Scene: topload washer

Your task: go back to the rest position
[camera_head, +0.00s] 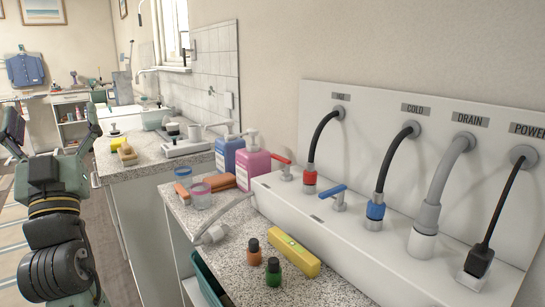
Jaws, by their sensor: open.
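My gripper (53,124) is at the left edge of the head view, pointing up and away from me. Its two dark fingers are spread apart with nothing between them. It is over the floor, to the left of the counter, and touches nothing that I can see. Part of my arm below it runs out of the picture at the bottom left.
A speckled counter (190,221) on the right holds bottles, jars and a yellow box (291,256). Behind it a white panel (384,110) carries hoses and a power cord. A farther counter (147,154) has a sink. Open floor (108,240) lies between my arm and the counters.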

